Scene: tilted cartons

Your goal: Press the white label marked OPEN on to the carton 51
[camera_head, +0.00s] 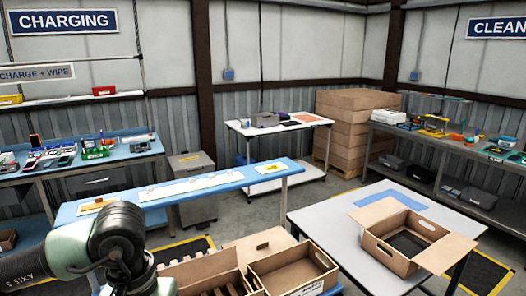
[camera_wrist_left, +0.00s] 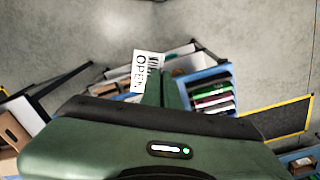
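The white label marked OPEN (camera_wrist_left: 147,72) shows in the left wrist view at the tips of my left gripper (camera_wrist_left: 160,88). The gripper's narrow fingers look closed on the label, which stands out beyond them with its lettering running sideways. In the head view my left arm enters at the lower left, and its fingers and the label are hidden. An open carton (camera_head: 374,246) with its flaps spread sits on the light table at right. Another open carton (camera_head: 263,284) stands at the bottom middle, with printing on its front. I cannot read the number 51 on any carton. My right gripper is out of view.
A blue bench (camera_head: 255,175) with white sheets crosses the middle. The light table (camera_head: 325,215) has a blue mat (camera_head: 381,196) behind the carton. A divided carton (camera_head: 205,266) stands beside my left arm. Stacked brown boxes (camera_head: 345,130) stand at the back.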

